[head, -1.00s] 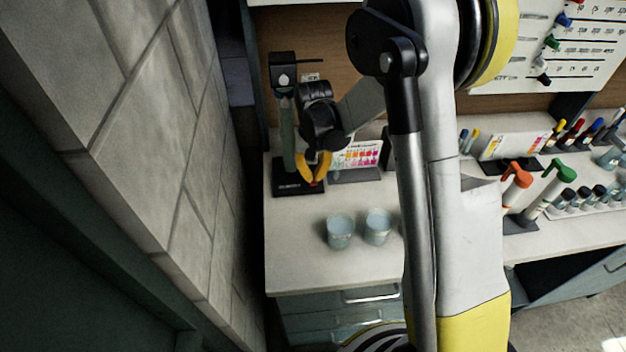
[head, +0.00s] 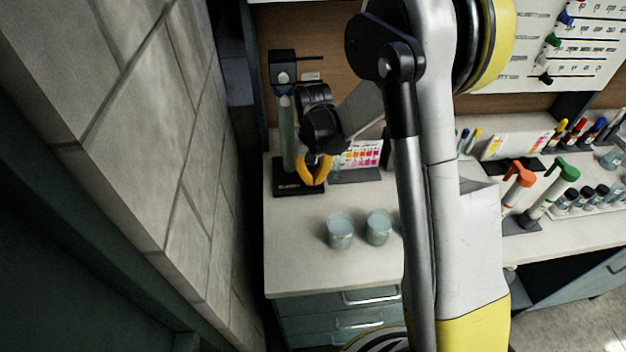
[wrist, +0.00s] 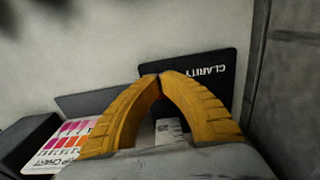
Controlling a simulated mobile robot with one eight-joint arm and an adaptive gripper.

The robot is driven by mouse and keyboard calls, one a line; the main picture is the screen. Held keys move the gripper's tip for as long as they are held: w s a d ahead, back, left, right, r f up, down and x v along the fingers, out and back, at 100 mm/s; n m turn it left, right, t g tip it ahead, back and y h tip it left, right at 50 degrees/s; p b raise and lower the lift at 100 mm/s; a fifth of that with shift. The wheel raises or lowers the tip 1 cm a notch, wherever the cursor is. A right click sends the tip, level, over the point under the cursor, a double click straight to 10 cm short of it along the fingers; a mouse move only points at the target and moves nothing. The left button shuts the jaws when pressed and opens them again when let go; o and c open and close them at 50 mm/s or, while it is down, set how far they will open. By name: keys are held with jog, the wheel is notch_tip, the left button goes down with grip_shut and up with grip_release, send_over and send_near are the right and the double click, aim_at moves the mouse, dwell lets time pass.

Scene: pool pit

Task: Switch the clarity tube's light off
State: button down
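The clarity tube (head: 288,135) stands upright at the bench's left end. It has a black head (head: 283,68) with a pale round spot, and a black base (head: 290,190). The base, lettered CLARITY, shows in the wrist view (wrist: 212,72). My gripper (head: 314,183) is low, just right of the tube, over the base's right part. Its yellow fingers meet at the tips (wrist: 160,77) and hold nothing visible. The fingers cover part of the base; no switch is clearly visible. I cannot tell contact with the base, or whether the light is on.
A colour chart (head: 361,154) stands right of the gripper, close by. Two clear cups (head: 341,232) (head: 378,227) are on the bench in front. A stone wall (head: 165,130) rises at left. Orange-topped (head: 519,173) and green-topped (head: 566,171) tools stand at right.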

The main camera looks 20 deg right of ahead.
jog(key=shift+f, duration=0.35)
jog(key=shift+r+p, duration=1.8)
jog(key=shift+r, duration=1.7)
jog(key=shift+r, duration=0.1)
